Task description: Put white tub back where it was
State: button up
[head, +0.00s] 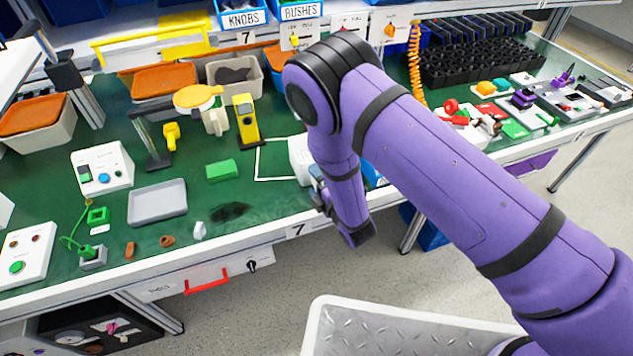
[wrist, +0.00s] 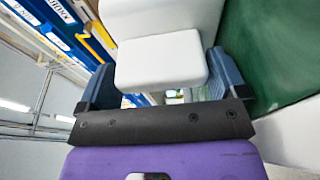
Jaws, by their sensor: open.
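A white boxy object, which looks like the white tub (head: 300,158), stands on the green bench top at the right side of a white outlined square (head: 262,161). My arm hides much of it in the head view. In the wrist view the white tub (wrist: 160,62) fills the space ahead, with a rounded block-shaped part facing me. My gripper (head: 318,188) is at the bench's front edge beside it. In the wrist view my gripper (wrist: 157,82) is open, its blue fingers on either side of the white part. Whether they touch it cannot be told.
A green block (head: 222,170), a grey tray (head: 157,202) and a yellow device (head: 247,121) stand left of the outline. Grey bins with orange lids are at the back left. Black racks (head: 470,65) fill the back right. A white-rimmed bin (head: 400,318) is below.

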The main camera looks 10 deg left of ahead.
jog(key=v, duration=1.2)
jog(key=shift+r, duration=0.1)
jog(key=w+d+r+m+h, duration=0.4)
jog(key=w+r+m, duration=0.25)
jog(key=r, duration=0.35)
jog(key=w+d+r+m+h, duration=0.35)
jog(key=w+r+m, duration=0.35)
jog(key=r, duration=0.4)
jog(key=d+r+m+g+h, duration=0.2)
jog(key=d+r+m, duration=0.1)
jog(key=d+r, duration=0.5)
jog(key=s+d+r+m+g+h, duration=0.25)
jog(key=s+d+r+m, duration=0.35)
jog(key=s+d+r, duration=0.7)
jog(key=s+d+r+m+g, duration=0.1)
jog(key=s+d+r+m, duration=0.1)
jog(key=s, duration=0.6)
jog(key=s+d+r+m+g, duration=0.2)
jog(key=s+r, duration=0.1)
jog(key=s, duration=0.6)
jog(key=shift+d+r+h, duration=0.25)
jog(key=shift+d+h, duration=0.15)
